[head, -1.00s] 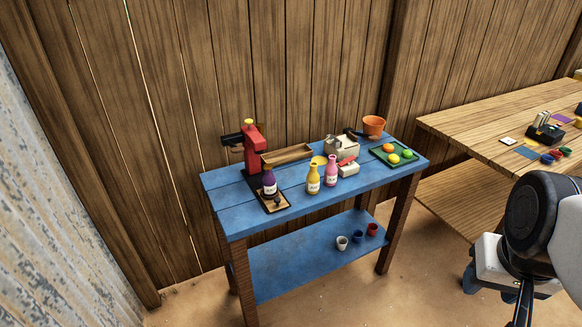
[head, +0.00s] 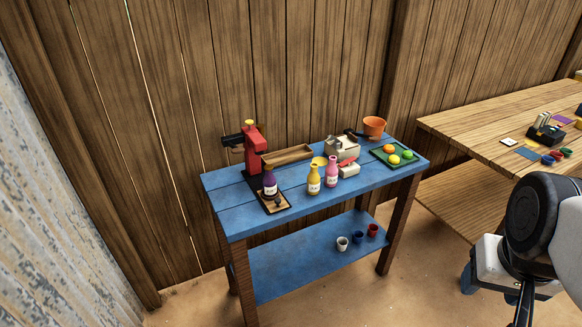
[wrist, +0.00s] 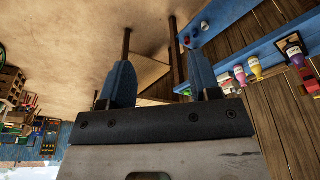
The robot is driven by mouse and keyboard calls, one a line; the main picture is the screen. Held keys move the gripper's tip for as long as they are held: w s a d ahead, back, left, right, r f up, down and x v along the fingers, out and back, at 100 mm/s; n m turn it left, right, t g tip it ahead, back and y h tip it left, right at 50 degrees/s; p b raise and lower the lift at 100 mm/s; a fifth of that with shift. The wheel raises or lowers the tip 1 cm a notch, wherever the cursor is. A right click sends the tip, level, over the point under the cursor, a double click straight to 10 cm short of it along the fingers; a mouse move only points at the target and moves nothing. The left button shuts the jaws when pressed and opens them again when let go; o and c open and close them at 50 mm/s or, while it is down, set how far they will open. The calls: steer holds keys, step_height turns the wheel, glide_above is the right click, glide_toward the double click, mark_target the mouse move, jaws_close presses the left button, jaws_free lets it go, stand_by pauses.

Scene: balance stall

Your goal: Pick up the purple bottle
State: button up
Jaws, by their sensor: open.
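The purple bottle (head: 269,182) stands upright at the front left of the blue table, before the red machine, and has a white label. It also shows in the wrist view (wrist: 292,47), at the right edge. My gripper (wrist: 161,84) is open and empty in the wrist view, with its two blue fingers wide apart. It is well away from the bottle. In the head view, part of my arm is at the lower right; its fingertips are not clearly seen there.
A yellow bottle (head: 314,180) and a pink bottle (head: 331,173) stand to the right of the purple one. A red machine (head: 252,148) stands behind it on the blue table (head: 235,219). A green tray (head: 380,151) with fruit is at the right. A wooden table (head: 470,134) stands further right.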

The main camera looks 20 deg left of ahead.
steer(key=w+a+n+t+y, duration=0.25)
steer(key=w+a, duration=0.65)
steer(key=w, duration=0.5)
steer(key=n+t+y, duration=0.2)
steer(key=t, duration=0.2)
glide_toward(268, 169)
steer(key=d+r, duration=0.4)
steer(key=d, duration=0.9)
steer(key=w+a+f+t, duration=0.1)
steer(key=a+f, duration=0.1)
steer(key=a, duration=0.2)
steer(key=w+a+f, duration=0.1)
steer(key=a+f, duration=0.2)
steer(key=a, duration=0.2)
steer(key=w+a+f+t, duration=0.1)
steer(key=a+f, duration=0.2)
steer(key=a, duration=0.2)
steer(key=shift+a+f+t+y, duration=0.15)
steer(key=shift+a+t+y, duration=0.1)
steer(key=shift+t, duration=0.1)
steer(key=shift+x, duration=1.25)
steer(key=shift+w, duration=0.1)
steer(key=shift+x, duration=2.55)
